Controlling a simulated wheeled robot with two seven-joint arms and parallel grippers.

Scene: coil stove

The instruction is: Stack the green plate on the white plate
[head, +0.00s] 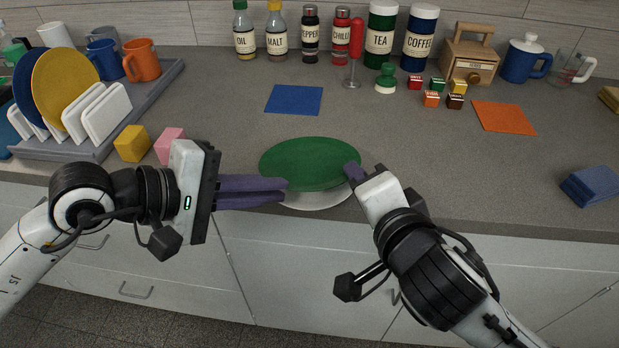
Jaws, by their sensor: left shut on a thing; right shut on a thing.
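The green plate (310,160) is near the front edge of the counter, between my grippers. The white plate (320,198) shows as a pale rim below and in front of it; the rest is hidden under the green plate. I cannot tell whether the two plates touch. My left gripper (284,190) has its purple fingers shut at the left front rim of the green plate. My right gripper (352,172) is shut at the right rim of the green plate; its fingertips are partly hidden.
A dish rack (160,83) with plates stands at left, with a yellow cube (132,143) and a pink cube (170,145) beside it. A blue mat (294,99) lies behind the plates. An orange mat (504,118) and blue cloth (591,185) lie right.

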